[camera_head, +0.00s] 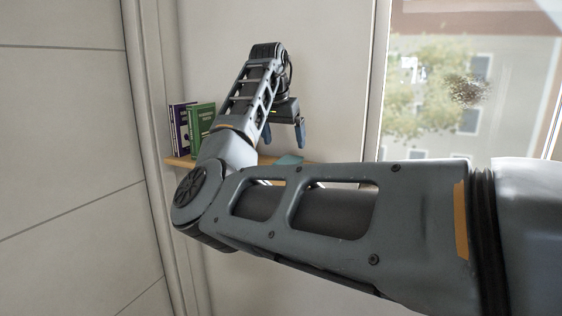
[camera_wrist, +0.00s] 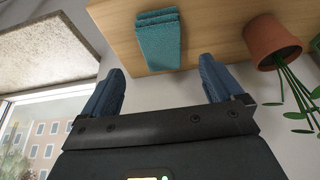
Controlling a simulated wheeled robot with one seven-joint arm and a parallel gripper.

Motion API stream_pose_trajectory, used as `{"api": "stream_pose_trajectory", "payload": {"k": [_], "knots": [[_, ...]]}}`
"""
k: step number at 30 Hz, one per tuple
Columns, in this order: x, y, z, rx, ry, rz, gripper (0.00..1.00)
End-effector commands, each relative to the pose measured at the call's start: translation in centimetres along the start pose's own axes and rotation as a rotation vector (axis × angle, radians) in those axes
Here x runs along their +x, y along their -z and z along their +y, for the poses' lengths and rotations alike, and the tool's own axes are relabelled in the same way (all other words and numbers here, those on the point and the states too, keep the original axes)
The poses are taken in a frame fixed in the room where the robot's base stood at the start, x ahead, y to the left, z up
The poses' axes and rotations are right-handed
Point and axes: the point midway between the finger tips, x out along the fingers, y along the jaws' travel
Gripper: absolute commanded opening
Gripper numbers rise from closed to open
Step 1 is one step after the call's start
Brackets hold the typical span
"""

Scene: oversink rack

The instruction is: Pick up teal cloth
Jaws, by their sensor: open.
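The teal cloth (camera_wrist: 159,44) lies folded on a wooden shelf (camera_wrist: 215,50) in the wrist view, near the shelf's edge. A small part of the cloth (camera_head: 290,160) shows in the head view, below my gripper. My gripper (camera_head: 286,140) is open and empty, with its blue fingers apart. In the wrist view, my gripper (camera_wrist: 162,82) has its fingertips short of the cloth, with the cloth lying ahead between the lines of the two fingers. My arm hides much of the shelf in the head view.
A terracotta pot (camera_wrist: 272,42) with a trailing green plant (camera_wrist: 300,95) is on the shelf, close to the finger on the right in the wrist view. Books (camera_head: 201,122) stand at the shelf's left end in the head view. A window (camera_head: 460,90) is at the right.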

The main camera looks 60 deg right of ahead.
Motion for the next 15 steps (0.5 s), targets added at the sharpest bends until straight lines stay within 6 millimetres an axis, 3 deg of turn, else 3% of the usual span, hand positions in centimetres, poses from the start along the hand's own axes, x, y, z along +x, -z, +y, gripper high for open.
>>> {"api": "stream_pose_trajectory", "payload": {"k": [15], "knots": [[4.8,-0.3,0.2,0.001,-0.001,-0.006,0.94]]}}
